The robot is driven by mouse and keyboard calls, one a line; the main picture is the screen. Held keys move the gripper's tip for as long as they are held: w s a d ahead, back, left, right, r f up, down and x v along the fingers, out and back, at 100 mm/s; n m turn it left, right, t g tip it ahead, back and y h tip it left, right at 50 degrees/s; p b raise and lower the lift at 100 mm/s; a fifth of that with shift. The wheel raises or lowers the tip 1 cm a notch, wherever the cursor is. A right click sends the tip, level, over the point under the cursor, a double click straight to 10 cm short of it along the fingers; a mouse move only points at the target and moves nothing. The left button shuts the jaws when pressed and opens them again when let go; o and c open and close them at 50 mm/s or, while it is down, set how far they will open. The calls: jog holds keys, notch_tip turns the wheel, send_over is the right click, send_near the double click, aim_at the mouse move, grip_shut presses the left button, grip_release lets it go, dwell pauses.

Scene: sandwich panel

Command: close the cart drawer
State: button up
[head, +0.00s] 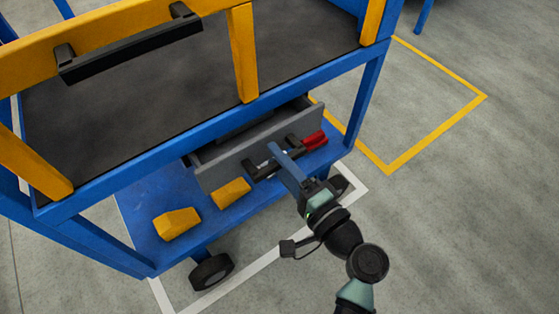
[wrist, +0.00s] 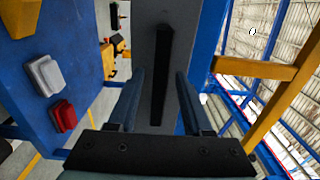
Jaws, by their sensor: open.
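The cart drawer (head: 222,165) is grey and sits under the cart's upper deck. It stands pulled out, with its open top showing as a gap behind the front panel. Its black handle (head: 260,172) is on the front panel, which also fills the middle of the wrist view (wrist: 178,40). My gripper (head: 280,160) is open and empty at the drawer front, partly covering the handle in the head view. In the wrist view, the handle (wrist: 161,70) lies lengthwise between my two fingers (wrist: 157,85). I cannot tell whether they touch the front.
The blue cart's lower shelf (head: 150,200) carries two yellow blocks (head: 178,223) and a red item (head: 314,140). The wrist view shows a red block (wrist: 65,115) and a pale block (wrist: 45,75). A black push handle (head: 130,48) tops the cart. Floor at right is clear.

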grip_shut()
dwell(1.3)
